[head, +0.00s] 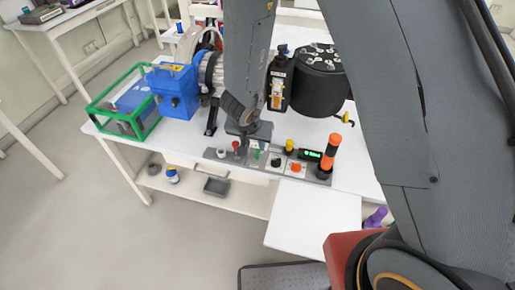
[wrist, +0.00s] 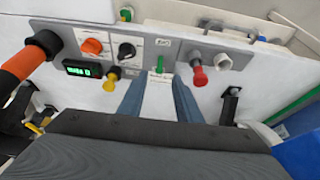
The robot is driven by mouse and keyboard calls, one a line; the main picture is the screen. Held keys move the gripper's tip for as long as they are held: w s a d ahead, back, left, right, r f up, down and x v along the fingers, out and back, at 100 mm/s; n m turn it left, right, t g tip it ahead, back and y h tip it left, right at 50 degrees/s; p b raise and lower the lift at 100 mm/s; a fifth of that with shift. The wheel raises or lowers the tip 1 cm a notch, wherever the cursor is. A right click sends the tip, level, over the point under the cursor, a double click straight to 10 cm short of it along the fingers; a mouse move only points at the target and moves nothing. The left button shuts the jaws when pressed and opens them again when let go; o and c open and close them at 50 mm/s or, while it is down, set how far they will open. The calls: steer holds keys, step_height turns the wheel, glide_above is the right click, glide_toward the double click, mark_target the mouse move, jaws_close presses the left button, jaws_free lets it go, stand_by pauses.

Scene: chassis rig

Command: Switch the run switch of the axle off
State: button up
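A grey control panel (wrist: 205,50) shows in the wrist view; it also shows along the front of the white table in the head view (head: 222,154). A small upright green lever (wrist: 160,64) sits near its middle, above a white label (wrist: 160,78) too small to read; I cannot tell for sure that it is the run switch. My gripper (wrist: 157,100) has two blue fingers, apart with nothing between them, just short of the lever and to either side of its line. In the head view my gripper (head: 248,131) hangs over the panel, its fingers partly hidden.
An orange knob (wrist: 92,46), black knob (wrist: 127,50), yellow knob (wrist: 111,82), green-lit display (wrist: 85,69), red knob (wrist: 199,76) and tall orange-black post (wrist: 28,55) crowd the panel. A blue machine (head: 176,92) and black drum (head: 318,88) stand behind.

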mark_target(257, 153)
steer(key=b+x, duration=0.1)
steer(key=x, duration=0.6)
steer(key=shift+d+f, duration=0.15)
steer(key=shift+f, duration=0.25)
jaws_close()
